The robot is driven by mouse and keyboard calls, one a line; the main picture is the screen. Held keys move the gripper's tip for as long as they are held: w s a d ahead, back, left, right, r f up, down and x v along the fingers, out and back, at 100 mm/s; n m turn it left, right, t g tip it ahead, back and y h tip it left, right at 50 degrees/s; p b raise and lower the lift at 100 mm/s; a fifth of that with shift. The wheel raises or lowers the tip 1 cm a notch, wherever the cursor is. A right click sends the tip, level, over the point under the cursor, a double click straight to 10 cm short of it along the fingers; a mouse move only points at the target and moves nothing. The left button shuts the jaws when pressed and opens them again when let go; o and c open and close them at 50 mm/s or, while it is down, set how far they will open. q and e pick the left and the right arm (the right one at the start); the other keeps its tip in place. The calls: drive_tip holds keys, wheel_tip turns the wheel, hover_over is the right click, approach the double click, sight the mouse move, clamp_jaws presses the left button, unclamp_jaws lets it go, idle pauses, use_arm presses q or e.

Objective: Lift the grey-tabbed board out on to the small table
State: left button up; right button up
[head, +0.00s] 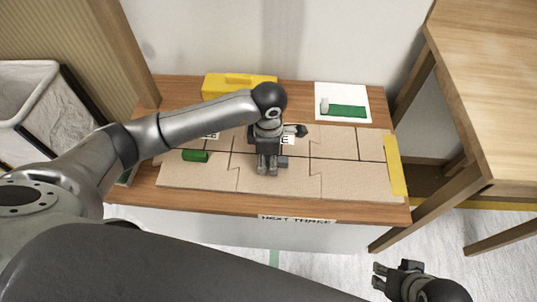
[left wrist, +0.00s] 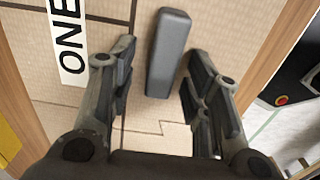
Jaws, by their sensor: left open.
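The grey tab (head: 283,161) stands on a beige board (head: 295,182) in the middle of the front row, with stepped seams to its neighbours. In the left wrist view the tab (left wrist: 168,50) is a grey block lying between and ahead of my spread fingers, apart from both. My left gripper (head: 267,171) is open, pointing down over this board. The arm hides part of the boards behind it. My right gripper (head: 379,276) is empty at the lower right, its fingers apart. A light wooden table (head: 490,70) stands at the right, its visible top bare.
The boards lie on a brown wooden bench (head: 235,207) labelled NEXT THREE. A green tab (head: 195,155) is on the board to the left. A yellow box (head: 240,84), a white sheet with a green strip (head: 343,108) and a yellow strip (head: 396,165) lie around. A bin (head: 30,100) stands left.

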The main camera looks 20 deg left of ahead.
use_arm(q)
clamp_jaws()
drive_tip(key=c, duration=0.6)
unclamp_jaws()
clamp_jaws()
drive_tip(key=shift+r+p, duration=0.6)
drive_tip(key=shift+r, duration=0.45)
drive_tip(key=shift+r+p, duration=0.3)
drive_tip(key=shift+r, duration=0.2)
use_arm(e)
drive_tip(key=shift+x, duration=1.8)
use_arm(q)
drive_tip(key=shift+r, duration=0.15)
use_arm(e)
drive_tip(key=shift+a+r, duration=0.1)
drive_tip(key=shift+a, duration=0.05)
